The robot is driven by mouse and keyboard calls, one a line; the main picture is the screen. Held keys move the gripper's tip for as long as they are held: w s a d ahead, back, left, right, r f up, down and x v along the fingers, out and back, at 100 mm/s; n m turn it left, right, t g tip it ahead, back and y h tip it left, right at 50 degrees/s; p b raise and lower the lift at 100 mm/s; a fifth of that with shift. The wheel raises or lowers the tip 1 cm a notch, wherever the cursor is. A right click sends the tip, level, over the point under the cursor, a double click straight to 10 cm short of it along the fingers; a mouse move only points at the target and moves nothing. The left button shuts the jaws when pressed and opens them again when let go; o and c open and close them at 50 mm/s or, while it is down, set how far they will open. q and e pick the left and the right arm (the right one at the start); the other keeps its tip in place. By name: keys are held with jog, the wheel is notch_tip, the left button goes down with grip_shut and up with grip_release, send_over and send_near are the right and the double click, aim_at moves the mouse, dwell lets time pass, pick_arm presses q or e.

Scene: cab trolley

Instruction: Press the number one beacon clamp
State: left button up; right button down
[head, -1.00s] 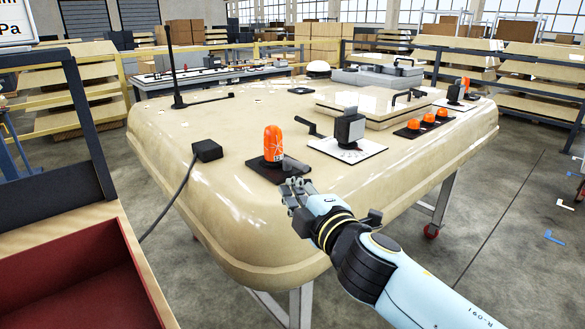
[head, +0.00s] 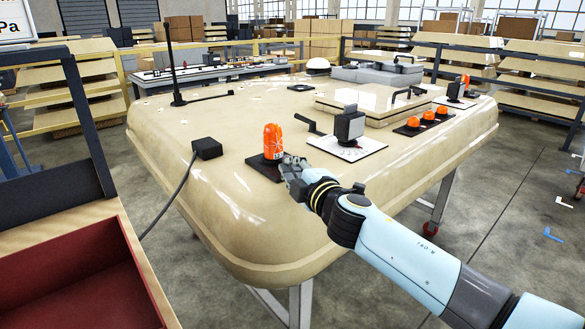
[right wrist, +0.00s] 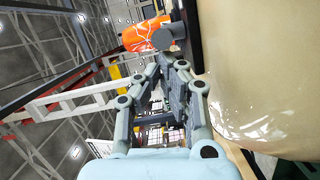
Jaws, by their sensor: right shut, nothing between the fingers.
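The orange beacon (head: 273,141) stands upright on a dark base plate (head: 257,171) near the front of the cream trolley top (head: 225,200). It also shows in the right wrist view (right wrist: 142,36), lying sideways in that picture. A grey round-ended part (right wrist: 167,38) beside the beacon, which looks like its clamp, lies just beyond my fingertips. My right gripper (head: 287,163) is shut and empty, right beside the beacon's base, and hides the clamp in the head view. In the right wrist view the fingertips (right wrist: 172,64) are close to the clamp; contact cannot be told. My left gripper is not in view.
A black box (head: 207,149) with a cable sits left of the beacon. A dark switch block (head: 349,124) on a white plate stands to the right, with several small orange domes (head: 428,115) beyond. A red-lined bin (head: 80,285) is at lower left.

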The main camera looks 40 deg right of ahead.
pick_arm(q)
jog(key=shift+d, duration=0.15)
pick_arm(e)
jog(key=shift+s+d+n+y, duration=0.1)
jog(key=shift+d+n+y, duration=0.1)
jog(key=shift+n+y, duration=0.15)
